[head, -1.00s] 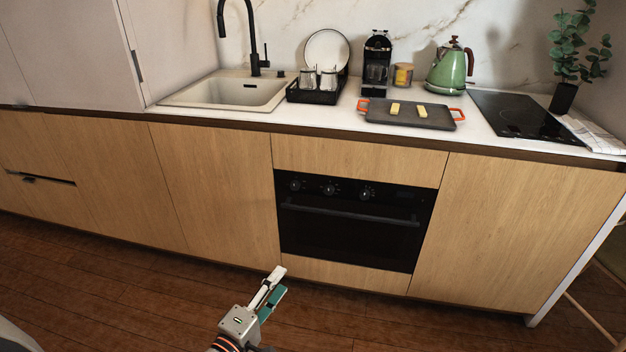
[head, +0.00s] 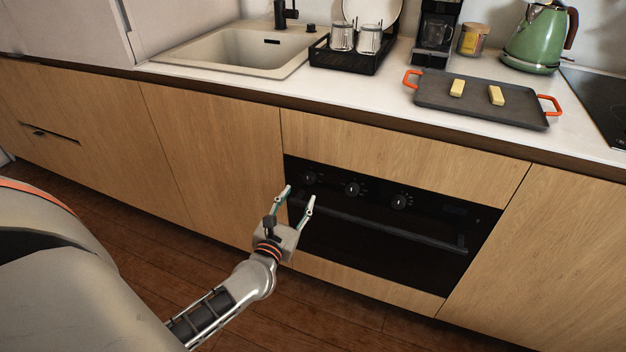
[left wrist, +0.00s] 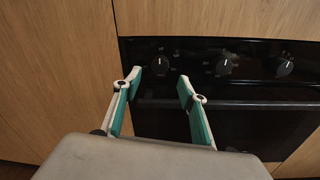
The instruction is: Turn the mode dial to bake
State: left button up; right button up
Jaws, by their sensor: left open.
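The black oven (head: 380,250) is built into the wooden cabinets and has three round knobs in a row on its top panel. The left knob (head: 309,177), middle knob (head: 352,189) and right knob (head: 399,201) each carry a light mark. I cannot read which one is the mode dial. My left gripper (head: 298,197) is open and empty in front of the oven's left end, close to the left knob. In the left wrist view, the left knob (left wrist: 160,63) shows between and beyond the open fingertips (left wrist: 160,79), apart from them. My right gripper is not in view.
The oven's bar handle (head: 390,231) runs across the door just below the knobs. A grey tray (head: 470,114) with two yellow blocks, a dish rack (head: 350,62) and a sink (head: 235,60) are on the counter above. The floor in front is clear.

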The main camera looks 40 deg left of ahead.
aim_at(308, 180)
pick_arm(q)
jog(key=x, duration=0.6)
jog(key=shift+w+a, duration=0.1)
jog(key=shift+w, duration=0.25)
jog(key=c, duration=1.1)
